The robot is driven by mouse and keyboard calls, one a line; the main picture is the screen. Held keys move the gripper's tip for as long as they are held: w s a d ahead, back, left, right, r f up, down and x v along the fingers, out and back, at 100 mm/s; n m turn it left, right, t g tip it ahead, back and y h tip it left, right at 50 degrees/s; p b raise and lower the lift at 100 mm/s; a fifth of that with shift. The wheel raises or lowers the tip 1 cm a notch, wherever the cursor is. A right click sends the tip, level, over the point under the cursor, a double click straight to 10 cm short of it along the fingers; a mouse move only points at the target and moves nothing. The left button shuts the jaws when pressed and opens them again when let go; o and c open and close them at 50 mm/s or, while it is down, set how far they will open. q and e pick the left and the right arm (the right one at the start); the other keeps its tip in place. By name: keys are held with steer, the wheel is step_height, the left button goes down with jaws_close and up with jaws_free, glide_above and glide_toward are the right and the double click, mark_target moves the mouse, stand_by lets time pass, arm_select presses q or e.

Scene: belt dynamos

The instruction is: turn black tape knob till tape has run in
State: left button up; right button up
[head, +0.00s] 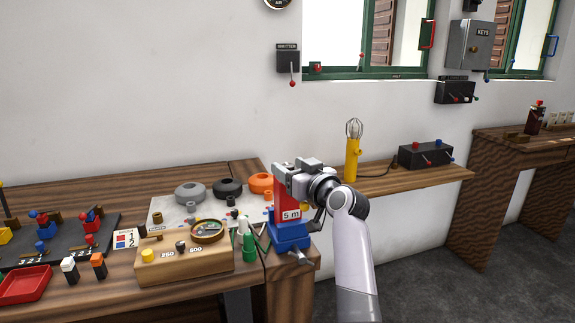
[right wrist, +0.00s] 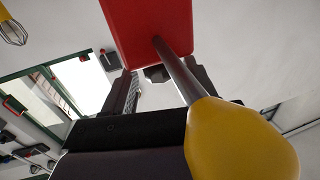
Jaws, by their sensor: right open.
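A red upright case marked "5 m" (head: 290,203) stands on a blue base (head: 289,236) at the bench's right end. It seems to be the red block (right wrist: 150,28) in the right wrist view. There a grey rod (right wrist: 178,70) leads from the red block to a large yellow knob (right wrist: 240,140) close to the camera. A small dark part (right wrist: 157,74) shows below the red block, between the fingers; I cannot tell if it is the black knob. My right gripper (head: 290,168) is open at the case's top. My left gripper is out of view.
Grey, black and orange rings (head: 228,188) lie behind.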

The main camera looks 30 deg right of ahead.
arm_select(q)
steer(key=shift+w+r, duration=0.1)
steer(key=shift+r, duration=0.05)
arm_select(e)
steer(key=shift+w, duration=0.9)
